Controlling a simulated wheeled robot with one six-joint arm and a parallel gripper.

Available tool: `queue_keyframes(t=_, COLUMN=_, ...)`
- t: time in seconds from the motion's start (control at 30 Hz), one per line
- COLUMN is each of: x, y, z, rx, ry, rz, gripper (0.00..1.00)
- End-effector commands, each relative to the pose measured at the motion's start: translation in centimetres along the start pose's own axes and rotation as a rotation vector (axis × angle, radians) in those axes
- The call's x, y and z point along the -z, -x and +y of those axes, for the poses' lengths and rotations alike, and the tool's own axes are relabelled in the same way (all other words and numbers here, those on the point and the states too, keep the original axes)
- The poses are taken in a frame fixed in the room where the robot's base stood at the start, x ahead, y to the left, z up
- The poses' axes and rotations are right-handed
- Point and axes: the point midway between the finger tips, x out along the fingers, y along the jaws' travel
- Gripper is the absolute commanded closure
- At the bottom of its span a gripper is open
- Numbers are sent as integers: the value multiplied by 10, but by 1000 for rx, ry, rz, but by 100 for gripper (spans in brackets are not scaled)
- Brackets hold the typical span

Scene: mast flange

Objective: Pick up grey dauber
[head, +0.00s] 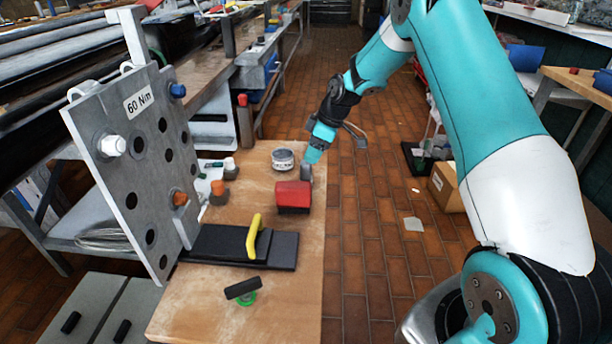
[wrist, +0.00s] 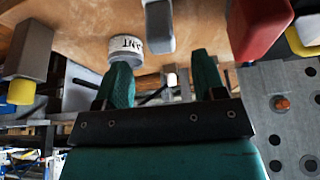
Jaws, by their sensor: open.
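The grey dauber (head: 306,172) stands on the wooden bench top, just behind a red block (head: 293,196) and right of a round white tin (head: 283,159). It also shows in the wrist view as a rounded grey piece (wrist: 160,27), beyond the fingertips and roughly in line with the gap between them. My gripper (head: 316,153) is close above the dauber in the head view. In the wrist view my gripper (wrist: 161,66) has its two teal fingers spread, with nothing between them. The dauber's lower part is partly hidden by the red block in the head view.
A grey plate (head: 128,185) with holes and coloured plugs stands upright at the left. A black float with a yellow handle (head: 254,236) lies in front of the red block. Small bottles (head: 230,168) stand near the plate. The bench's right edge is close to the dauber.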

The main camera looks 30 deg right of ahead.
Motion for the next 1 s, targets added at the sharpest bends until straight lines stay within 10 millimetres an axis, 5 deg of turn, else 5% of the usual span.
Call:
queue_keyframes(t=0.53, x=2, y=-64, z=-2, rx=1, ry=-1, rz=0, gripper=36)
queue_keyframes(t=0.87, x=2, y=-71, z=-2, rx=-1, ry=-1, rz=0, gripper=36)
queue_keyframes(t=1.0, x=2, y=-71, z=-2, rx=-1, ry=-1, rz=0, gripper=68)
